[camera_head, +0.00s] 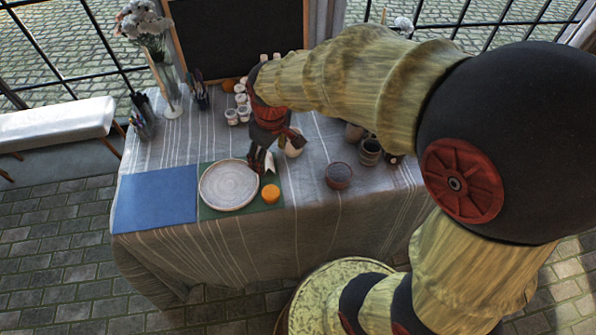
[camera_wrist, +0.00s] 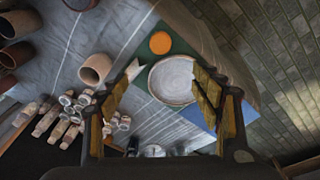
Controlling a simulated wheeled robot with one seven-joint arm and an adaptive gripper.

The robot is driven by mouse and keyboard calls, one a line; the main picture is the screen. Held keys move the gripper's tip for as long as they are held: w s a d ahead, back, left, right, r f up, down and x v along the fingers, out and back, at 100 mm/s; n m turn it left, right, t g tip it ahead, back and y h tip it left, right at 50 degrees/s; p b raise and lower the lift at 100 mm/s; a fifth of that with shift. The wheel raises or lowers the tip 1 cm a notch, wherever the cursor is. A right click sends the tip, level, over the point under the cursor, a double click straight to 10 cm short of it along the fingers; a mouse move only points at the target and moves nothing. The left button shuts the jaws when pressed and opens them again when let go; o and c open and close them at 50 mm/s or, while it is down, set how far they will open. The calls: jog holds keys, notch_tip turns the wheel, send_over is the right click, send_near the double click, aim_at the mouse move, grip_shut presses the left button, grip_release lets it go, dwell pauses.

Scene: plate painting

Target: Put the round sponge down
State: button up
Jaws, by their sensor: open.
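The round orange sponge (camera_head: 270,193) lies on the green mat (camera_head: 215,213), just right of the plate. It also shows in the wrist view (camera_wrist: 160,42), beyond the fingertips and clear of them. The pale round plate (camera_head: 229,185) with a darker rim lies on the same mat; the wrist view shows it too (camera_wrist: 172,80). My gripper (camera_head: 259,163) is above the plate's back right edge, behind the sponge. In the wrist view its two fingers (camera_wrist: 164,72) are spread wide with nothing between them.
A blue mat (camera_head: 155,199) lies bare to the left. A small white object (camera_head: 270,163) stands beside my gripper. A reddish bowl (camera_head: 338,176) and dark pots (camera_head: 370,152) are to the right. Paint jars (camera_head: 232,117), pen holders (camera_head: 200,97) and a flower vase (camera_head: 171,90) stand at the back.

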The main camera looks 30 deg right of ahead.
jog(key=s+r+m+t, duration=0.3)
jog(key=s+r+m, duration=0.2)
jog(key=s+r, duration=0.7)
jog(key=s, duration=0.4)
jog(key=shift+s+d+r+t, duration=0.15)
jog(key=shift+s+r+t, duration=0.15)
jog(key=shift+r, duration=0.05)
